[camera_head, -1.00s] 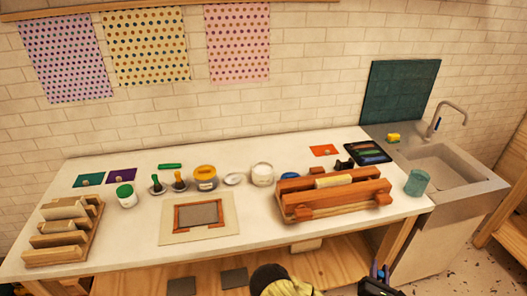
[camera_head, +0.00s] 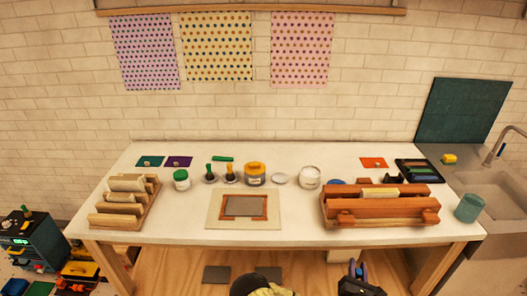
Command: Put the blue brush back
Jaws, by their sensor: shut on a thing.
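My gripper (camera_head: 358,282) is low at the bottom edge, in front of the table. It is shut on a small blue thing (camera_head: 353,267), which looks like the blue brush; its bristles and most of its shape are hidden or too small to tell. A green-handled brush (camera_head: 209,169) and an orange-and-green-handled brush (camera_head: 230,171) stand upright in small dishes at the middle back of the table. A blue round item (camera_head: 337,182) lies partly hidden behind the wooden press.
The sink (camera_head: 495,182) is at right. The table front between plate and press is clear.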

